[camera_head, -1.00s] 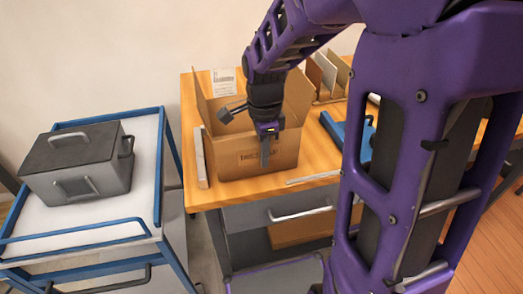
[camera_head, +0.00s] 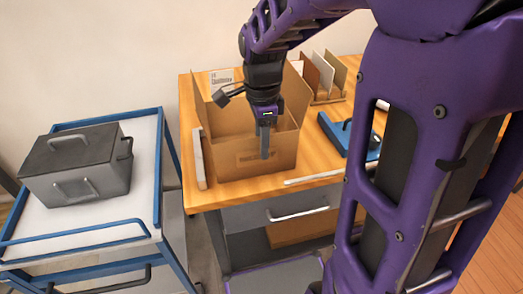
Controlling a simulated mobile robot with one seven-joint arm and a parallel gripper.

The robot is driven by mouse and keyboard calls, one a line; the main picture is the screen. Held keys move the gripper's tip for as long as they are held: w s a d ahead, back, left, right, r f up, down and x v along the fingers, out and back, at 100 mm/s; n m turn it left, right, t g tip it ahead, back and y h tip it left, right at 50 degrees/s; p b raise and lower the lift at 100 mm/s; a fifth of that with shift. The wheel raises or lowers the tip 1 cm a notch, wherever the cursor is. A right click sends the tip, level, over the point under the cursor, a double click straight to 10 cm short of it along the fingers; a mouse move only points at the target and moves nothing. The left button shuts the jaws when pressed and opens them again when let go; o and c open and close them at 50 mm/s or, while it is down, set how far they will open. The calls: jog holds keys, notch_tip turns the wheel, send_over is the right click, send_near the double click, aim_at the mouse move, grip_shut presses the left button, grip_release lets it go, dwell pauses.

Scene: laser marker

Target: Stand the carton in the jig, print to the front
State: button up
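The carton (camera_head: 228,161) is an open-topped brown box standing upright on the wooden table, with flaps raised. My gripper (camera_head: 265,152) points down at the carton's front wall. One grey finger shows before the wall; the other is hidden, so its opening and any hold are unclear.
A blue clamp-like device (camera_head: 347,137) lies right of the carton. A rack with upright panels (camera_head: 326,77) stands behind it. A grey lidded case (camera_head: 78,165) sits on a blue-framed cart (camera_head: 135,205) at left. My arm hides the table's right part.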

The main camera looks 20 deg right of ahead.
notch_tip(320, 180, up, 8)
jog(key=shift+f+p, duration=0.15)
jog(key=shift+p, duration=0.45)
